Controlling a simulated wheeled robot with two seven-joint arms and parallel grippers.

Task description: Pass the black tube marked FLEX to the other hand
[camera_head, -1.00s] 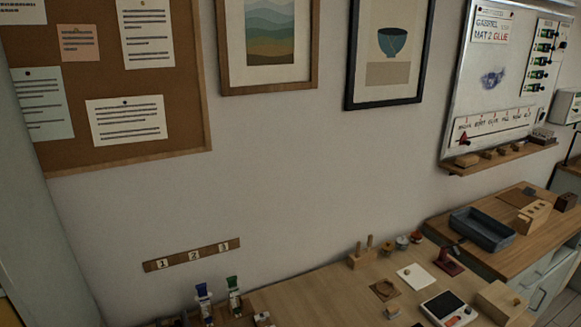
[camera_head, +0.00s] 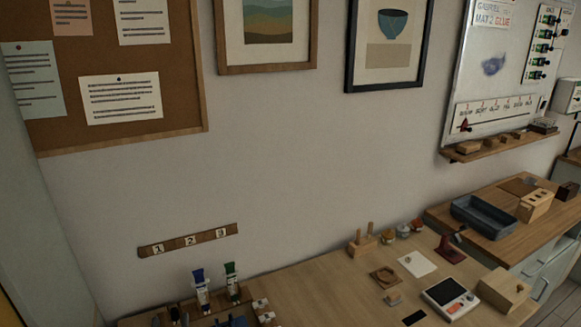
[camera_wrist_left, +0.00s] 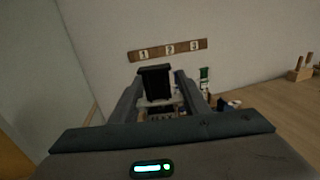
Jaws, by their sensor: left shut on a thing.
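In the left wrist view my left gripper (camera_wrist_left: 160,104) is shut on the black tube (camera_wrist_left: 155,82). The tube's wide black end points up between the two fingers, with a pale band below it. My right gripper is in neither view.
A blue-capped tube (camera_head: 200,287) and a green-capped tube (camera_head: 231,281) stand below the numbered strip (camera_head: 188,241). The table (camera_head: 320,295) also bears a white card (camera_head: 418,264), a scale (camera_head: 449,298) and a wooden box (camera_head: 503,289). A grey tray (camera_head: 484,217) stands at the right.

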